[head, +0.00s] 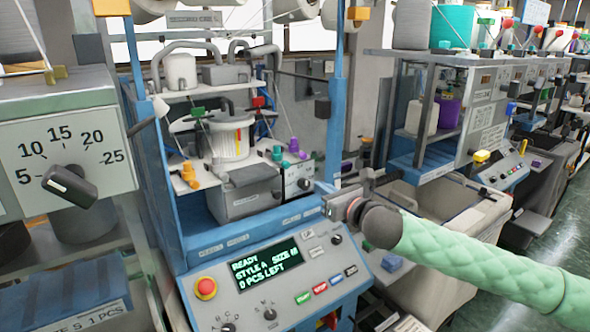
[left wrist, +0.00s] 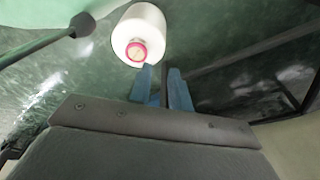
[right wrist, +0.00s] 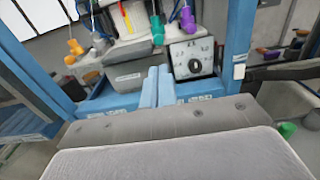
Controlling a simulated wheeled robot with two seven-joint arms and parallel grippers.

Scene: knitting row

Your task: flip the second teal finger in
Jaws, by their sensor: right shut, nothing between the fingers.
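In the head view, small teal-green fingers (head: 277,153) stand at the right front of the knitting head, beside purple fingers (head: 294,145). Which teal one is second I cannot tell. My right gripper (head: 328,207) is in front of the machine's right post, below and right of the teal fingers. Its blue fingertips (right wrist: 157,74) are together and empty. My left gripper (left wrist: 162,78) shows only in the left wrist view, its fingers apart, with a dark bar visible between them.
Orange fingers (head: 188,172) stand at the left of the knitting head. The control panel (head: 265,270) with a lit display is below. A blue post (right wrist: 238,45) stands close on the right. A white yarn cone (left wrist: 139,35) is on the green floor.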

